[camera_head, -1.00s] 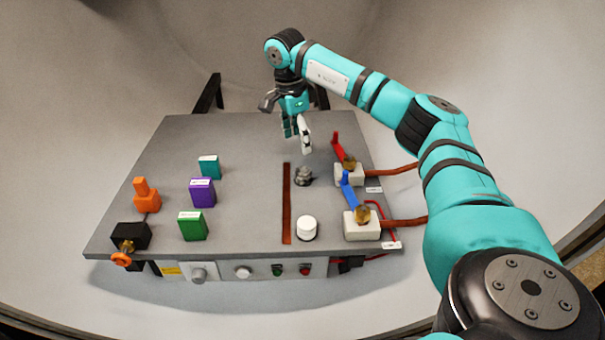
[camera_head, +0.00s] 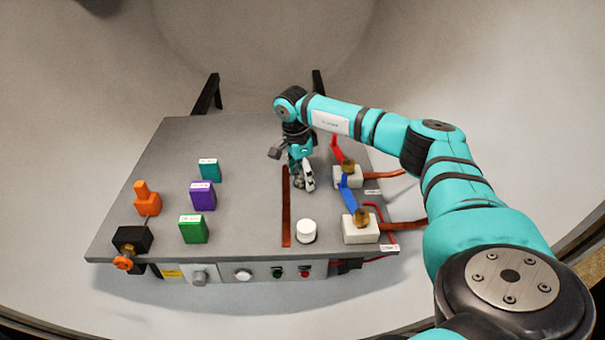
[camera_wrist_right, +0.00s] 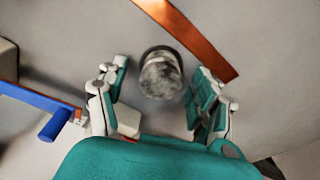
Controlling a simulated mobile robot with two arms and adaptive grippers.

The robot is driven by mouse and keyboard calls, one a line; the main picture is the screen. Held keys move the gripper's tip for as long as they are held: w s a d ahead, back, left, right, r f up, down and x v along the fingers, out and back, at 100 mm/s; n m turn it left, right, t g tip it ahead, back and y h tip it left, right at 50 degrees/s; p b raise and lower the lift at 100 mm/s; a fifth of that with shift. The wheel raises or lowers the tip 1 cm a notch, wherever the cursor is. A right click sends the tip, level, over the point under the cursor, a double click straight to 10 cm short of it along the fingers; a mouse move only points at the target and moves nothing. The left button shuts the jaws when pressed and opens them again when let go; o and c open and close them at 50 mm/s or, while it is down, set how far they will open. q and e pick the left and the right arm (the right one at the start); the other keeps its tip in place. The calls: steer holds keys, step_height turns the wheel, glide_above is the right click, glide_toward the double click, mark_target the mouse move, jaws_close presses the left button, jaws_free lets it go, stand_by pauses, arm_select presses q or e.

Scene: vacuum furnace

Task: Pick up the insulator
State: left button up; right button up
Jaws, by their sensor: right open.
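The insulator (camera_wrist_right: 160,76) appears to be the grey, mottled, round piece standing on the grey tabletop. In the wrist view it lies between the fingertips of my right gripper (camera_wrist_right: 158,88), with a gap on each side. The fingers are open and hold nothing. In the head view my right gripper (camera_head: 302,178) points down at the right part of the table, just right of the copper strip (camera_head: 286,215), and mostly hides the insulator. My left gripper is not in view.
A white cylinder (camera_head: 307,231) stands in front of my right gripper. Beside it are white blocks (camera_head: 361,232) with a red lever and a blue lever (camera_head: 350,195). Green, purple (camera_head: 203,196) and teal boxes and an orange piece (camera_head: 146,199) stand at left.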

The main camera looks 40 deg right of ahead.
steer(key=c, duration=1.3)
